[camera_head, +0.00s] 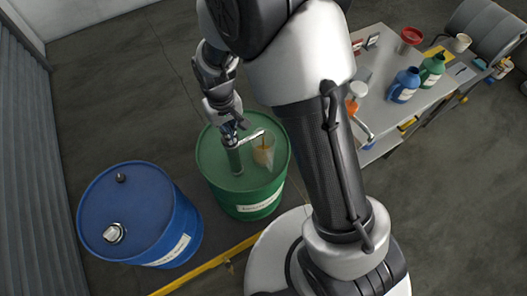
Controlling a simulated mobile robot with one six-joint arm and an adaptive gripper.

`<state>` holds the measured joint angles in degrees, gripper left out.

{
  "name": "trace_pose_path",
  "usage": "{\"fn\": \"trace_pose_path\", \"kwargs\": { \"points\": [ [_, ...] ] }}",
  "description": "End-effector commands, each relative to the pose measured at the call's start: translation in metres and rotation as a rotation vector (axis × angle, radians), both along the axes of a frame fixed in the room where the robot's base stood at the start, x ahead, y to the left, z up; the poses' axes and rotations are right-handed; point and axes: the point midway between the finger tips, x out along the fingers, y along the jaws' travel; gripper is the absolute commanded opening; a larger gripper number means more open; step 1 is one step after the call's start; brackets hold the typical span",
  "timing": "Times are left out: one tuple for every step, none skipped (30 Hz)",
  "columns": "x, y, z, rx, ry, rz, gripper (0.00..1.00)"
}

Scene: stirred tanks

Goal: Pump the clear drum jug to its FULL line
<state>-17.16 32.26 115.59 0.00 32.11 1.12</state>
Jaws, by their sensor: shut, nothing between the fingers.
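A green drum (217,176) stands in the middle of the view, with a white label on its front. A pump (236,160) rises from its top, with a pale spout reaching right. The clear jug (265,157) stands on the drum top below the spout's end, with some amber liquid showing. Its FULL line is too small to make out. My gripper (239,124) is shut and empty, over the pump's head; I cannot tell if it touches it. The gripper hides the top of the pump.
A blue drum (140,212) with a cap stands at the left front, near a yellow floor line (205,268). A bench (385,75) at the right holds a blue jug (404,86), a green jug (432,69) and a red container (410,38). Grey drums (485,32) lie behind.

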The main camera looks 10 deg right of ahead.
Motion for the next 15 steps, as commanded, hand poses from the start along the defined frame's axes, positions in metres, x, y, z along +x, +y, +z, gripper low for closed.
{"fn": "trace_pose_path", "kwargs": {
  "points": [
    [-0.001, 0.000, -0.001, -0.001, 0.003, 0.000, 0.00],
    [-0.001, 0.000, 0.000, -0.001, 0.003, 0.000, 0.00],
    [-0.001, 0.000, 0.001, -0.001, 0.003, 0.000, 0.00],
    [-0.001, 0.000, 0.002, -0.001, 0.003, 0.000, 0.00],
    [-0.001, 0.000, 0.004, -0.001, 0.003, 0.000, 0.00],
    [-0.001, 0.000, 0.007, -0.001, 0.002, 0.000, 0.00],
    [-0.001, 0.000, 0.010, -0.001, 0.002, 0.000, 0.00],
    [-0.001, 0.000, 0.012, -0.001, 0.002, 0.000, 0.00],
    [-0.001, 0.000, 0.016, -0.001, 0.002, 0.000, 0.00],
    [-0.001, 0.000, 0.019, -0.001, 0.002, 0.000, 0.00],
    [-0.001, 0.000, 0.022, -0.001, 0.002, 0.000, 0.00],
    [-0.001, 0.000, 0.026, -0.001, 0.002, 0.000, 0.00],
    [-0.001, 0.000, 0.029, -0.001, 0.002, 0.000, 0.00],
    [-0.001, 0.000, 0.031, -0.001, 0.002, 0.000, 0.00],
    [-0.001, 0.000, 0.035, -0.001, 0.002, 0.000, 0.00]
  ]
}}
